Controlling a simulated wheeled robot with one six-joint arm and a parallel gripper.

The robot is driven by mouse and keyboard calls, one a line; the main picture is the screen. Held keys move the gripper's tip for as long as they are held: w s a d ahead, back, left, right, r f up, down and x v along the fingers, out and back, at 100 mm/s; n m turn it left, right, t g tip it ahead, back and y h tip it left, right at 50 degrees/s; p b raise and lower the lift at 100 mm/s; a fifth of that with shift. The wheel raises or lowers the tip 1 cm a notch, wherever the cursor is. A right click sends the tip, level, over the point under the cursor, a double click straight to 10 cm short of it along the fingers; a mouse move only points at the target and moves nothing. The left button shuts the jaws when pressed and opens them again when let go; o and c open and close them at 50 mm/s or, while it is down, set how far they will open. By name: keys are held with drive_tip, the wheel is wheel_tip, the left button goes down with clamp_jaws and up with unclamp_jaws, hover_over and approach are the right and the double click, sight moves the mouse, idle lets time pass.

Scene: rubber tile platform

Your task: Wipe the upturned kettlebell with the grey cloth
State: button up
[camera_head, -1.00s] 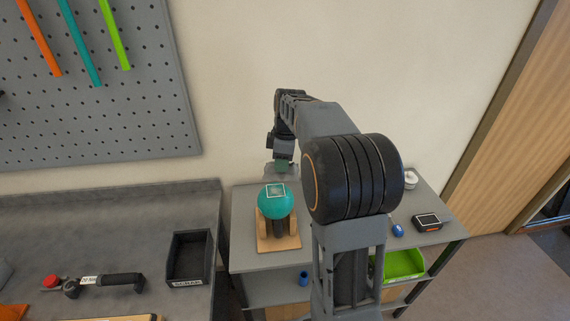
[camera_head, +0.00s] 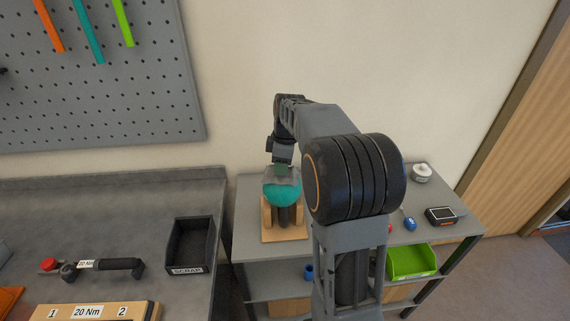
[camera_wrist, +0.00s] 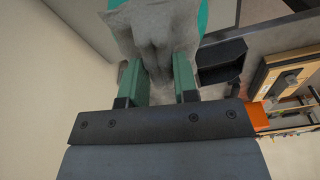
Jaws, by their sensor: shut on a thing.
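The upturned kettlebell (camera_head: 283,194) shows as a teal ball resting on a wooden stand (camera_head: 285,234) on the grey shelf unit. My gripper (camera_wrist: 160,75) is shut on the grey cloth (camera_wrist: 155,32), which is bunched between the green fingers. In the head view the cloth (camera_head: 282,174) lies over the top of the ball, under my gripper, and seems to touch it. In the wrist view the cloth hides most of the teal ball (camera_wrist: 202,18). The top of the ball is covered.
A black scrap bin (camera_head: 190,245) and a torque wrench (camera_head: 105,265) are on the bench at left. A small black device (camera_head: 440,216), a white round item (camera_head: 421,173) and a blue-handled tool (camera_head: 410,223) sit right on the shelf unit. A green bin (camera_head: 411,262) is below.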

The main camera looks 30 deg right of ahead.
drive_tip(key=shift+w+a+f, duration=0.15)
drive_tip(key=shift+w+a, duration=0.1)
drive_tip(key=shift+a, duration=0.45)
drive_tip(key=shift+w, duration=0.1)
drive_tip(key=shift+s+d+p, duration=0.1)
drive_tip(key=shift+s+d, duration=0.15)
drive_tip(key=shift+d, duration=0.35)
drive_tip(key=shift+s+d+p, duration=0.1)
drive_tip(key=shift+s+d, duration=0.2)
drive_tip(key=shift+d, duration=0.35)
drive_tip(key=shift+s+d+p, duration=0.1)
drive_tip(key=shift+s+d, duration=0.15)
drive_tip(key=shift+d, duration=0.35)
wheel_tip(320, 180, up, 8)
drive_tip(key=p, duration=0.6)
